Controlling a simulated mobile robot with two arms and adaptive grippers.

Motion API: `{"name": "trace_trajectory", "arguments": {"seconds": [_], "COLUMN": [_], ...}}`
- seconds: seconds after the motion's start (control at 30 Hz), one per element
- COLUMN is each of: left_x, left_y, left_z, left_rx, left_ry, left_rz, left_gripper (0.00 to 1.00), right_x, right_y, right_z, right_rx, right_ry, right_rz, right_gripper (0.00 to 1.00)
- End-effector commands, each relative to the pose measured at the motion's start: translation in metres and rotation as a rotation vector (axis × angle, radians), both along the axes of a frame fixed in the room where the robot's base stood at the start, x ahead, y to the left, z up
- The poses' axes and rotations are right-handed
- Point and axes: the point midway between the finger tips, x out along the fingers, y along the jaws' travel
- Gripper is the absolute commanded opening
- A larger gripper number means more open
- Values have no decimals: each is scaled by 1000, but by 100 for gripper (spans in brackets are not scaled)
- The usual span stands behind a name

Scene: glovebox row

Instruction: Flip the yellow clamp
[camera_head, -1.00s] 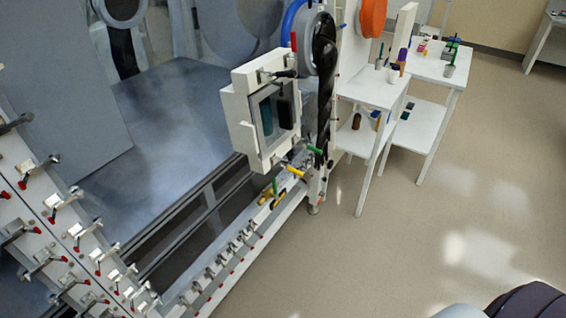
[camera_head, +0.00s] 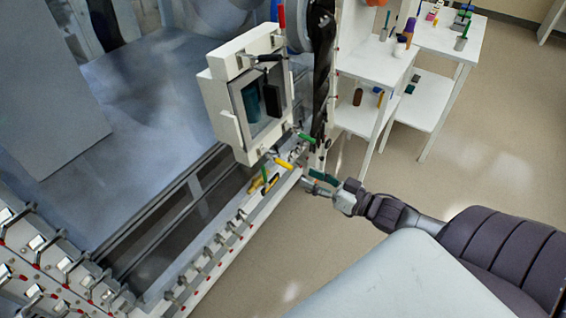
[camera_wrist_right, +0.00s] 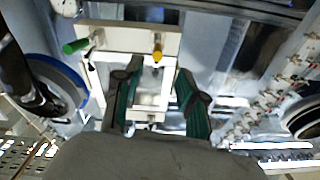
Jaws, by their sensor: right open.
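The yellow clamp (camera_head: 283,163) has a yellow handle and sits at the bottom edge of the white-framed box on the glovebox front. It also shows in the right wrist view (camera_wrist_right: 158,53), ahead of and between my fingers. My right gripper (camera_head: 316,183) is open and empty, to the right of and slightly below the yellow handle, apart from it. In the right wrist view, its green-padded fingers (camera_wrist_right: 158,82) are spread. My left gripper is not in view.
A green-handled clamp (camera_head: 306,137) is to the right of the yellow one, and another green handle (camera_head: 265,173) is to its left. The white-framed box (camera_head: 228,112) juts out above. White shelves (camera_head: 370,75) stand beyond. The floor at right is clear.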

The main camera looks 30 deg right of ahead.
Motion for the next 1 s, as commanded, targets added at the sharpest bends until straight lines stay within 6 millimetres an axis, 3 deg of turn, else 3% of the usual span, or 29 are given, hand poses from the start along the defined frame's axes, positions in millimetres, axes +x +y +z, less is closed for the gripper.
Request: {"name": "trace_trajectory", "arguments": {"seconds": [0.2, 0.4, 0.6, 0.87, 1.0], "left_x": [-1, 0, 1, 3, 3], "left_y": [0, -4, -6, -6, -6], "left_z": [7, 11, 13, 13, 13], "left_rx": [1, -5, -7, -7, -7], "left_ry": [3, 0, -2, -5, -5], "left_rz": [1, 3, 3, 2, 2], "left_gripper": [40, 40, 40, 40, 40], "right_x": [44, 72, 83, 84, 84], "right_y": [18, 30, 35, 36, 36], "right_z": [3, 2, 0, -1, 0], "right_rx": [0, -1, -2, -3, -3], "right_ry": [-4, -1, 0, 1, 1], "right_rz": [-2, -2, -1, -1, -1], "right_gripper": [40, 40, 40, 40, 19]}}
